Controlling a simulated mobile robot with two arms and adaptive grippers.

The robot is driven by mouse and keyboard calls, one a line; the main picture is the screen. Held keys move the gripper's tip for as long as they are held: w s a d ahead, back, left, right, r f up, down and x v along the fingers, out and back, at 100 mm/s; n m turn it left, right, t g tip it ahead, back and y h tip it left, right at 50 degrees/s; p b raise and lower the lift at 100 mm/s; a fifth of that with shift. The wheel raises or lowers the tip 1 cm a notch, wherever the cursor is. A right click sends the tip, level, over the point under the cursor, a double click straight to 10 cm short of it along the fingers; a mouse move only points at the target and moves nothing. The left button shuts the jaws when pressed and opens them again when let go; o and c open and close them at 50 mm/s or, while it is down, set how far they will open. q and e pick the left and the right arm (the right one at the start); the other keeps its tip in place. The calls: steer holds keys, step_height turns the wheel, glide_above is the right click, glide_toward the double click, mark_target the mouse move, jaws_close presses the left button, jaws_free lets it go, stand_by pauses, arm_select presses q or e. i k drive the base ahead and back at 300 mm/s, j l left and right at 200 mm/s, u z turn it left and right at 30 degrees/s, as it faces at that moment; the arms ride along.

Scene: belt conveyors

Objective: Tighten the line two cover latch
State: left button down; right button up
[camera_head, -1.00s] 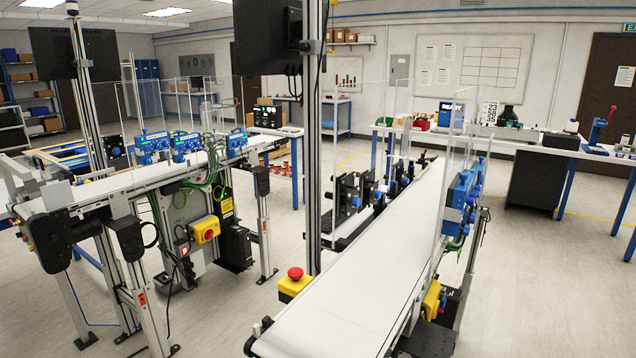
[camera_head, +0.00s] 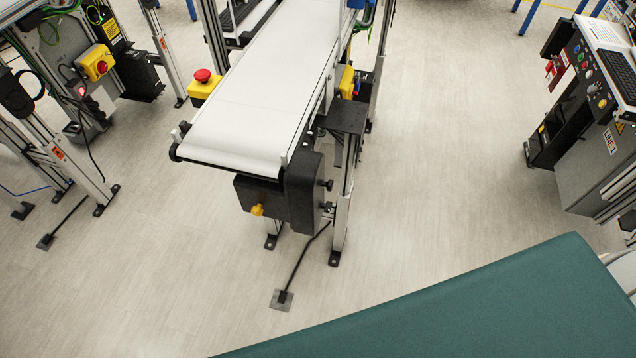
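The white belt conveyor (camera_head: 245,100) runs from the top centre towards me, and its near end is in view. A dark box (camera_head: 262,193) hangs under that end with a small yellow knob (camera_head: 257,210) on its face. Dark knobs (camera_head: 327,197) stick out on the right side of the end housing. I cannot tell whether any of these is the cover latch or how tight it is. A grey cabinet (camera_head: 585,165) at the right carries a "LINE 2" label (camera_head: 609,142). Neither of my grippers is in view.
A teal flat surface (camera_head: 470,310) fills the lower right. A red emergency button on a yellow box (camera_head: 203,84) stands left of the belt. A second conveyor's legs (camera_head: 75,165) stand at the left. A floor foot (camera_head: 282,299) sticks out in front. Floor between conveyor and cabinet is clear.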

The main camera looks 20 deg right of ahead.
mark_target(327, 207)
steer(key=l+z, duration=0.1)
steer(key=l, duration=0.6)
steer(key=u, duration=0.95)
steer(key=l+u, duration=0.25)
steer(key=u, duration=0.2)
steer(key=l+u, duration=0.3)
steer(key=u, duration=0.15)
steer(key=l+u, duration=0.25)
steer(key=u, duration=0.25)
steer(key=k+l+u, duration=0.15)
steer(key=u, duration=0.3)
